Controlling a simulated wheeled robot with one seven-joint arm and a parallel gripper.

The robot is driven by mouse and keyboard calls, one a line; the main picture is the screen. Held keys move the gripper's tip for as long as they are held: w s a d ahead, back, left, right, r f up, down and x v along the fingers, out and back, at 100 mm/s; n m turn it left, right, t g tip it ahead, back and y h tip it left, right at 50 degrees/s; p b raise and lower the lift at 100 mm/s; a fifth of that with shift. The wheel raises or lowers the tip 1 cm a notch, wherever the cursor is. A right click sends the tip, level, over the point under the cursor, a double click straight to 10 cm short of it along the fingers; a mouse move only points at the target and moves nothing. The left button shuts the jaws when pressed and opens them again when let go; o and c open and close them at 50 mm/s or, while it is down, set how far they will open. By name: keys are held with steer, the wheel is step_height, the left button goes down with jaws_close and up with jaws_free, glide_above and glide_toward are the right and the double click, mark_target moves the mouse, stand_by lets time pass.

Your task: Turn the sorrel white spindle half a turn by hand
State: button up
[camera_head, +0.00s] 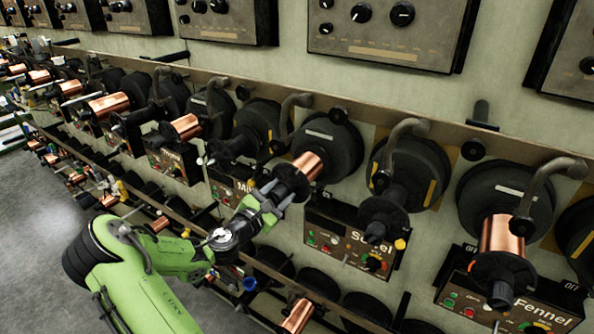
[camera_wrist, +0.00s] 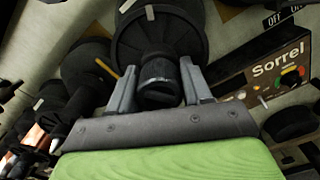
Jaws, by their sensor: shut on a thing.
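The Sorrel panel (camera_head: 352,245) is fixed low on the wall, and its label shows in the wrist view (camera_wrist: 278,68). Above it to the left is the white-marked spindle (camera_head: 308,165), with copper winding and a black flange bearing a white stripe. My gripper (camera_head: 272,200) is shut on this spindle's black outer end. In the wrist view, my gripper (camera_wrist: 160,88) has one finger on each side of the black spindle end (camera_wrist: 158,72). A yellow-striped spindle (camera_head: 385,215) stands to the right in the head view.
A curved grey crank arm (camera_head: 405,130) sticks out on the right. The Fennel panel (camera_head: 520,300) and its copper spindle (camera_head: 502,235) are farther right. More spindles and panels run left along the wall, with another row below. Open floor (camera_head: 40,200) lies at the left.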

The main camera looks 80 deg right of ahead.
steer(key=shift+n+p, duration=1.5)
steer(key=shift+p, duration=0.45)
steer(key=o, duration=1.1)
steer(key=shift+o, duration=0.2)
steer(key=b+v, duration=0.2)
steer(key=v, duration=1.3)
steer(key=shift+w+a+b, duration=0.2)
steer(key=shift+a+b, duration=0.15)
steer(key=shift+b, duration=0.05)
